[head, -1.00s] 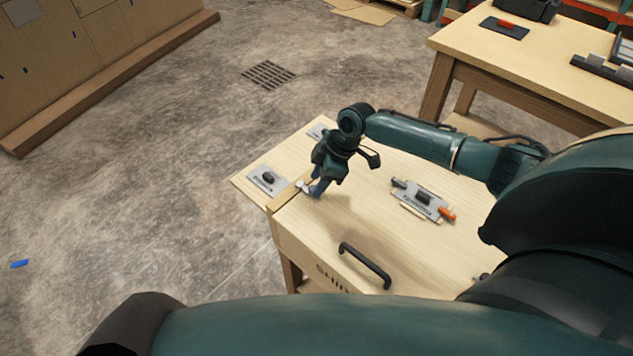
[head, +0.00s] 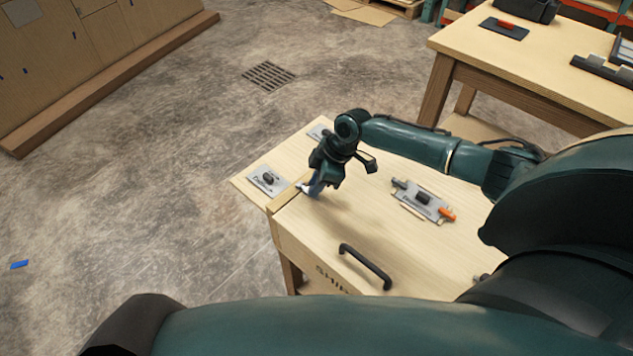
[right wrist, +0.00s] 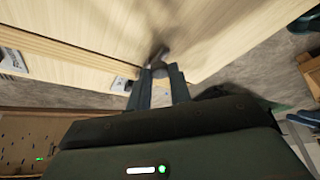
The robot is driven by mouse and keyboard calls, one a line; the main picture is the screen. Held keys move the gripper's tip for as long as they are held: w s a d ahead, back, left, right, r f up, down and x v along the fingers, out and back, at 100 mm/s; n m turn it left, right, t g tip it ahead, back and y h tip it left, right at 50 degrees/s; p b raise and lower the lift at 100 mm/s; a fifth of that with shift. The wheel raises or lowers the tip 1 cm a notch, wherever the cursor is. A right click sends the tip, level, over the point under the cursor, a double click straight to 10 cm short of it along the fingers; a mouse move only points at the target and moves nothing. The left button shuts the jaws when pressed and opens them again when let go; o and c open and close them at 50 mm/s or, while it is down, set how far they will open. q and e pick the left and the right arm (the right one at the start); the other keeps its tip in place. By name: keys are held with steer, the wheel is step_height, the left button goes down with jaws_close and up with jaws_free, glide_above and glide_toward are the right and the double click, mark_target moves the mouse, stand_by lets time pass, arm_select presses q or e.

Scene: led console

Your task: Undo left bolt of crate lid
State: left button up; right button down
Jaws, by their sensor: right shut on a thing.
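The wooden crate (head: 345,218) stands in the middle of the head view, its lid pale plywood. The left bolt (head: 303,188), small and light-coloured, sits at the lid's left edge, mostly hidden by my fingers. My right gripper (head: 313,187) is shut on it, pointing down from above. In the right wrist view the two fingers (right wrist: 160,88) close around the bolt's end (right wrist: 160,67), beside the gap between two boards. My left gripper is not in view.
A metal plate with a black knob (head: 268,180) lies left of the bolt. A latch plate with an orange end (head: 423,201) sits on the lid's right part. A black handle (head: 365,267) is at the front. A workbench (head: 540,70) stands behind right.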

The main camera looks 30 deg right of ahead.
steer(key=shift+s+d+r+p, duration=0.1)
steer(key=shift+s+p, duration=0.1)
steer(key=shift+p, duration=0.1)
steer(key=shift+s+d+p, duration=0.15)
steer(key=shift+s+p, duration=0.25)
steer(key=shift+s, duration=0.1)
steer(key=shift+s+d+p, duration=0.15)
steer(key=shift+s+p, duration=0.25)
steer(key=shift+s, duration=0.3)
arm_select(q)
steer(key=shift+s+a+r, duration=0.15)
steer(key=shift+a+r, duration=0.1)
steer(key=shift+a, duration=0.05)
arm_select(e)
steer(key=shift+d+f, duration=0.1)
steer(key=shift+f, duration=0.1)
steer(key=c, duration=1.3)
jaws_free()
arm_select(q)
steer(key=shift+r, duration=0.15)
arm_select(e)
steer(key=shift+r, duration=0.1)
